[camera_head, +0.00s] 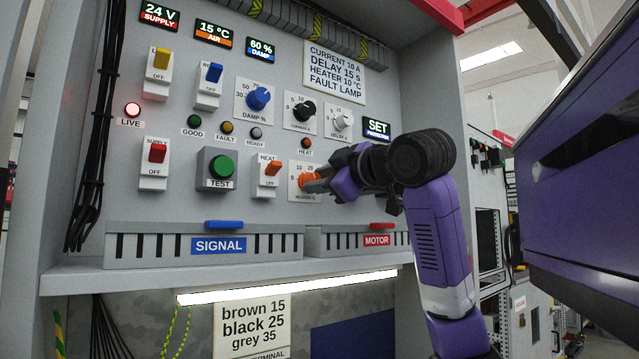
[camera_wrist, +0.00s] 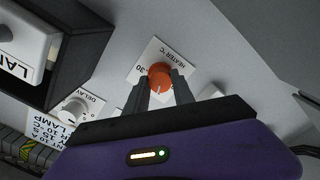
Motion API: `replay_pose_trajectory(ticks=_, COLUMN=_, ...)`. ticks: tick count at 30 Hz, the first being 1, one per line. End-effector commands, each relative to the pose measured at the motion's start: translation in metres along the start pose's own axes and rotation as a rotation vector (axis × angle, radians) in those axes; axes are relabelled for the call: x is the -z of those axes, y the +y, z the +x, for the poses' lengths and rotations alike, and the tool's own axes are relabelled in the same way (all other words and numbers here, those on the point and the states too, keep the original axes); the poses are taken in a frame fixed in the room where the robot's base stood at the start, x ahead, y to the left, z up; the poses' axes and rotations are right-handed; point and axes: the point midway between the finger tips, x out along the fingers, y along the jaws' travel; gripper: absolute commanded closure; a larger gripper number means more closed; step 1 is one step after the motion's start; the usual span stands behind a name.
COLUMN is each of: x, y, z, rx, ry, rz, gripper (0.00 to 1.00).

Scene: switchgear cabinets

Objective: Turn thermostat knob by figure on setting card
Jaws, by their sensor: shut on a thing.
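The orange heater thermostat knob (camera_head: 309,179) sits on a white scale plate marked HEATER °C at the lower right of the panel. It also shows in the wrist view (camera_wrist: 160,77), with a pale pointer line on its face. My gripper (camera_head: 322,181) is shut on this knob, one finger on each side in the wrist view (camera_wrist: 160,88). The fingers hide part of the scale, so the exact setting cannot be read. The setting card (camera_head: 334,72) at the upper right reads CURRENT 10 A, DELAY 15 S, HEATER 10 °C, FAULT LAMP.
Black current knob (camera_head: 303,112), white delay knob (camera_head: 341,122) and blue damp knob (camera_head: 259,98) lie above. The orange HEAT switch (camera_head: 272,168) is close left of the heater knob. The MOTOR duct (camera_head: 345,241) juts out below. The red LIVE lamp (camera_head: 132,110) is lit.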

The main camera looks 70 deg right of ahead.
Motion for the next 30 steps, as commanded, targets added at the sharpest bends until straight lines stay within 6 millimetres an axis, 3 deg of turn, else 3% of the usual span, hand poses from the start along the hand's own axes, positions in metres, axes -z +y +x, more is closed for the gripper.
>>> replay_pose_trajectory(ticks=22, x=0.0011, y=-0.0004, z=-0.0007, rx=0.000, ry=0.003, rz=-0.098, gripper=1.00)
replay_pose_trajectory(ticks=23, x=0.0011, y=-0.0004, z=-0.0007, rx=0.000, ry=0.003, rz=-0.098, gripper=0.68)
replay_pose_trajectory(ticks=24, x=0.0011, y=-0.0004, z=-0.0007, rx=0.000, ry=0.002, rz=-0.098, gripper=0.60)
replay_pose_trajectory(ticks=26, x=0.0009, y=-0.0003, z=-0.0006, rx=0.000, ry=0.002, rz=-0.097, gripper=0.49)
replay_pose_trajectory(ticks=30, x=0.0007, y=-0.0003, z=-0.0004, rx=0.000, ry=0.001, rz=-0.097, gripper=0.48)
